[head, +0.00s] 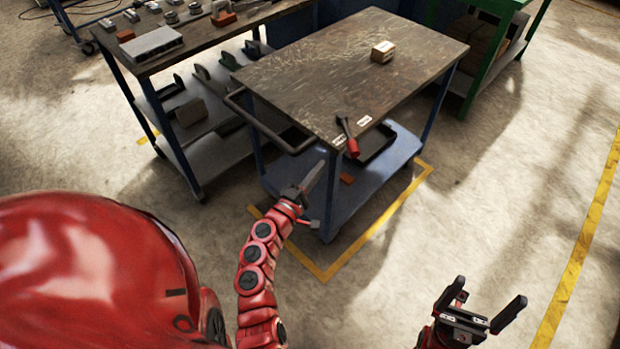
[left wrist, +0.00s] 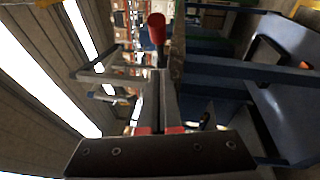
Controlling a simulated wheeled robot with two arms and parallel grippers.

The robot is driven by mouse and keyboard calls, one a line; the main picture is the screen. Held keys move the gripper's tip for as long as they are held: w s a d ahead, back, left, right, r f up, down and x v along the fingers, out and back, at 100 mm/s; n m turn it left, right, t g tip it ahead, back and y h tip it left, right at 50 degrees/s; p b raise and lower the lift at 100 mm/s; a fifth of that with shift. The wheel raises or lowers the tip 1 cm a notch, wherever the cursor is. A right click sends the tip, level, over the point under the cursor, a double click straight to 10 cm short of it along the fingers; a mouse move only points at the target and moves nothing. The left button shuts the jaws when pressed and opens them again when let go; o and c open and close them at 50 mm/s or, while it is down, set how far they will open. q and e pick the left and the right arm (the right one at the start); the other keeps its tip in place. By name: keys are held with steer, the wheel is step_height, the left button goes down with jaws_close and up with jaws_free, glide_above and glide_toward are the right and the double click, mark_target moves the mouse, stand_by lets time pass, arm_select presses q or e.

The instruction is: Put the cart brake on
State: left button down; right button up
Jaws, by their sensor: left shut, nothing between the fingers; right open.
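The cart (head: 310,70) is blue with a worn dark top. Its brake lever (head: 346,130) is a dark bar with a red knob (head: 352,148), on the near edge of the top between two white labels whose text I cannot read. The bar leans with the knob toward me. My left gripper (head: 318,170) is shut and empty, pointing up toward the cart's near edge, below and left of the knob and apart from it. In the left wrist view the red knob (left wrist: 157,28) shows beyond the shut fingertips (left wrist: 160,75). My right gripper (head: 489,297) is open and empty over the floor.
A small cardboard box (head: 382,52) sits on the cart top. The cart's push handle (head: 262,128) juts out left of my left gripper. A workbench (head: 190,35) with parts stands left, a green rack (head: 490,55) back right. Floor on the right is clear.

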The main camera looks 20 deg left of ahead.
arm_select(q)
steer(key=p, duration=0.1)
glide_toward(349, 136)
steer(key=x, duration=0.2)
steer(key=shift+w+d+f, duration=0.2)
steer(key=shift+d+f, duration=0.1)
steer(key=shift+d, duration=0.4)
